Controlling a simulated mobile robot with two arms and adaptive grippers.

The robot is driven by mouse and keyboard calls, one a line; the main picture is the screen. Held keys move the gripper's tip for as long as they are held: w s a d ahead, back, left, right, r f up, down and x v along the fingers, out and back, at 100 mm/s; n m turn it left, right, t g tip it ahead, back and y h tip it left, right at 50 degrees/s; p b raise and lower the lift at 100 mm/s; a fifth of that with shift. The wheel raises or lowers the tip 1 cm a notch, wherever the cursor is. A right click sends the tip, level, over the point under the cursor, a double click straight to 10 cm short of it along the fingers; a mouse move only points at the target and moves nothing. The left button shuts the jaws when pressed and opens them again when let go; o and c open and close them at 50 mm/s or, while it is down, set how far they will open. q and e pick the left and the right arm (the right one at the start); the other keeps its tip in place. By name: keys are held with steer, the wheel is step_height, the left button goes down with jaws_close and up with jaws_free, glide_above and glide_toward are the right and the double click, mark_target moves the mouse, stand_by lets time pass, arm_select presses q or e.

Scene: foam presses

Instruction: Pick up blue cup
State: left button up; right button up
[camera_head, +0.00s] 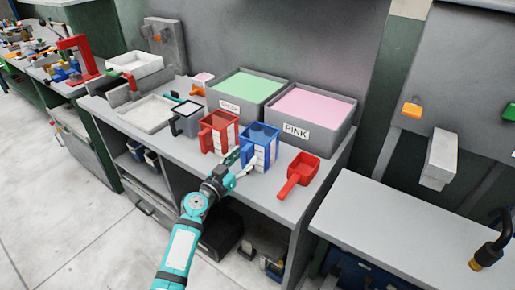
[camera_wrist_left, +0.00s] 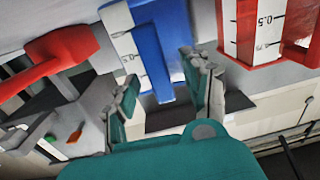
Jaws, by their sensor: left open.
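The blue cup (camera_head: 261,147) stands upright on the grey bench, with a white scale on its side. My left gripper (camera_head: 241,171) is just in front of it at the bench's front edge. In the left wrist view, the blue cup (camera_wrist_left: 158,45) is at the top centre, with its blue handle pointing down between the fingers of my left gripper (camera_wrist_left: 163,85). The fingers are spread on either side of the handle. I cannot tell whether either finger touches it. My right gripper is not in view.
A red cup (camera_head: 219,131) stands close left of the blue cup, and a red scoop (camera_head: 299,175) lies to its right. Behind are a green-filled bin (camera_head: 246,90) and a bin labelled PINK (camera_head: 308,117). A black-and-white cup (camera_head: 187,119) stands farther left.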

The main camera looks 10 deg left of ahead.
arm_select(q)
steer(key=shift+x, duration=0.8)
steer(key=shift+s, duration=0.1)
jaws_close()
